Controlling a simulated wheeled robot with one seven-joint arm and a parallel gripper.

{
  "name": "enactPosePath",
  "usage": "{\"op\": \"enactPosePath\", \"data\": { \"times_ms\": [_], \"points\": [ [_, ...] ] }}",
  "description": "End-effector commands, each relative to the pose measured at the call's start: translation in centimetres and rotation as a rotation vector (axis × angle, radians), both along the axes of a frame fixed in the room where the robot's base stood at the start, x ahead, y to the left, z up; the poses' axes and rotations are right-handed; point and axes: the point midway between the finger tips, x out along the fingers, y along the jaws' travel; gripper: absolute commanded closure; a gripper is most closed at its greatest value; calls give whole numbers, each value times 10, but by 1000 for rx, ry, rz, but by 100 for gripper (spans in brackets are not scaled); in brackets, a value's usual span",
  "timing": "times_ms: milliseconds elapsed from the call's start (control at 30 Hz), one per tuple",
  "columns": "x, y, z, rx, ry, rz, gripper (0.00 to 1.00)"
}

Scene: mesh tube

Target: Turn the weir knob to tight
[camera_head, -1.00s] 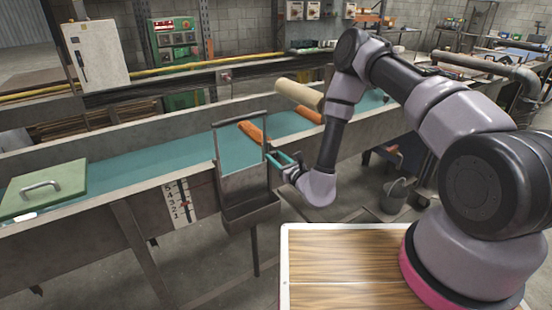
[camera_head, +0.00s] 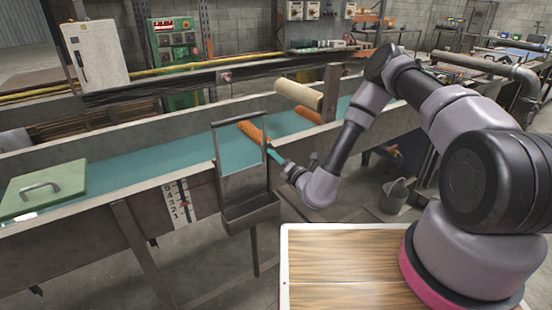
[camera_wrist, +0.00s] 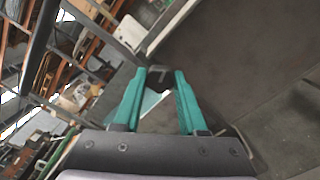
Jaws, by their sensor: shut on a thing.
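The grey metal weir (camera_head: 243,187) stands in the channel of teal water, with an upright handle frame on top. My gripper (camera_head: 272,153) is at the weir's right side, its teal fingers seen nearly edge-on. In the wrist view, the two fingers (camera_wrist: 160,76) are apart with a small dark piece, which looks like the weir knob (camera_wrist: 157,75), between their tips. My gripper is shut on it. In the head view the knob is hidden by the fingers or too small to make out, so its setting cannot be read.
A numbered scale (camera_head: 178,203) is on the channel's front wall, left of the weir. Orange pieces (camera_head: 251,131) lie in the channel behind the weir, and a beige roller (camera_head: 298,93) is above. A green lid (camera_head: 45,190) is far left. A bucket (camera_head: 395,196) stands on the floor.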

Motion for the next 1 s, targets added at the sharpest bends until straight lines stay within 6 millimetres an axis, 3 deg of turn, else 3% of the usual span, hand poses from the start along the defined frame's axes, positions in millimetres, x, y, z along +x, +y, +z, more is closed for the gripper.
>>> {"op": "enactPosePath", "data": {
  "times_ms": [500,1000],
  "points": [
    [-2,-1,-3,300,210,1,100],
    [-2,0,-3,370,259,1,100]
  ]
}}
